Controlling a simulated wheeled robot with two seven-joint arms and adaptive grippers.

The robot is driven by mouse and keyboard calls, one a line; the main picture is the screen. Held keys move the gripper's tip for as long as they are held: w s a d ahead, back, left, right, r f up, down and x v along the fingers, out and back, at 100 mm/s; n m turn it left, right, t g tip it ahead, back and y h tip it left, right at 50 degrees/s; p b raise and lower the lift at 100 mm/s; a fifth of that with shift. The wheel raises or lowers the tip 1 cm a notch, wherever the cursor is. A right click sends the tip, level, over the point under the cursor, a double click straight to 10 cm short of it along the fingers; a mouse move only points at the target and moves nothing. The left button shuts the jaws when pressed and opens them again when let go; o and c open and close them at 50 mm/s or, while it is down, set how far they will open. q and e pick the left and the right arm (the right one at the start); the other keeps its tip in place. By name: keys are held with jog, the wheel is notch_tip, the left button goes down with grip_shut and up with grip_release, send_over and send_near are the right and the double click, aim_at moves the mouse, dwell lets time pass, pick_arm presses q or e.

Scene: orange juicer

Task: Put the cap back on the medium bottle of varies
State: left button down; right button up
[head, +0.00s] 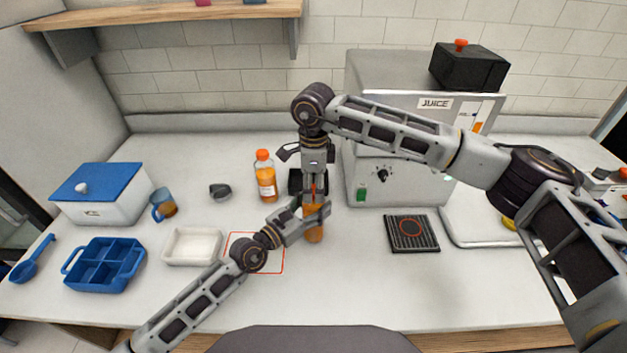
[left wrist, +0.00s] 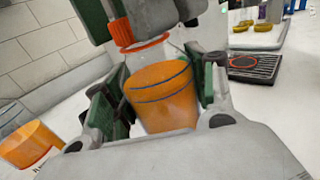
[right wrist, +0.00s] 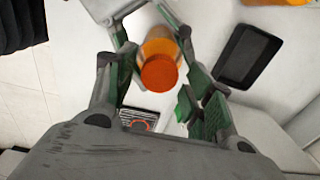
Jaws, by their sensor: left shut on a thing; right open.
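The bottle of orange juice (head: 314,235) is upright in my left gripper (head: 316,212), which is shut on its body. In the left wrist view the juice-filled body (left wrist: 162,95) sits between the pads. An orange ridged cap (left wrist: 121,31) is at the bottle's mouth, partly hidden by a finger of my right gripper. My right gripper (right wrist: 155,85) is open and points down from above. In the right wrist view the cap's round top (right wrist: 159,73) lies between its spread fingers, in line with the bottle. Whether the cap is seated fully, I cannot tell.
A second capped juice bottle (head: 266,178) stands behind left. The juice machine (head: 375,185) is behind right. A black drip mat (head: 412,234), white tray (head: 192,246), blue divided tray (head: 103,265), mug (head: 163,205) and blue-lidded box (head: 100,210) surround. The front counter is clear.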

jog(key=c, duration=1.1)
jog(key=o, duration=1.2)
jog(key=shift+o, duration=0.2)
jog(key=shift+r, duration=0.1)
notch_tip(320, 180, up, 12)
pick_arm(q)
jog(key=shift+c, duration=2)
grip_release()
